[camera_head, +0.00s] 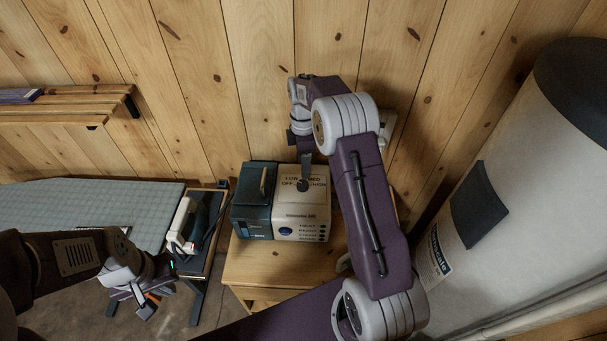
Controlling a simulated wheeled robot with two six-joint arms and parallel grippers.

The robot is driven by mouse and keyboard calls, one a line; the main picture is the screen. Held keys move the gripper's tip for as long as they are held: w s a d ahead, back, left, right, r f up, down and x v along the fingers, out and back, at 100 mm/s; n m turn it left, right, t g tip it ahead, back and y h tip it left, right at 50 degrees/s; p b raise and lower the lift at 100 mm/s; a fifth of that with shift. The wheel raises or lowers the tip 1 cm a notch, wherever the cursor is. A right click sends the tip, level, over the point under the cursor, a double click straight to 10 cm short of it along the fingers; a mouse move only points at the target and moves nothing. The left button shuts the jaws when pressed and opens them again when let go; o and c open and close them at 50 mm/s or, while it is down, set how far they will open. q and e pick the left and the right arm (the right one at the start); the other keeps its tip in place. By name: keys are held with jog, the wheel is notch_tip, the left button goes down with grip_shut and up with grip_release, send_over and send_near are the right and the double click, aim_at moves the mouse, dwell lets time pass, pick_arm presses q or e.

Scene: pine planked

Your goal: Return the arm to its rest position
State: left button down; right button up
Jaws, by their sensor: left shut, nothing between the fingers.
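My left arm comes in from the lower left. Its gripper (146,297) is shut and empty, low in front of the floor, below the iron's end of the ironing board. My right arm rises from the bottom centre, bends at its elbow and reaches over a two-tone box (300,215). The right gripper (305,172) points down at the dark round dial (303,186) on the box's pale top. It overlaps the dial in the picture. I cannot tell whether it touches the dial or whether its fingers are open.
The box stands on a small wooden table (262,268). A grey ironing board (85,205) is at left, with an iron (183,222) at its end. A large white tank (505,185) stands at right. A wooden shelf (65,105) is on the plank wall.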

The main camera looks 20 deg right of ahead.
jog(key=shift+w+r, duration=0.1)
jog(key=shift+r, duration=0.15)
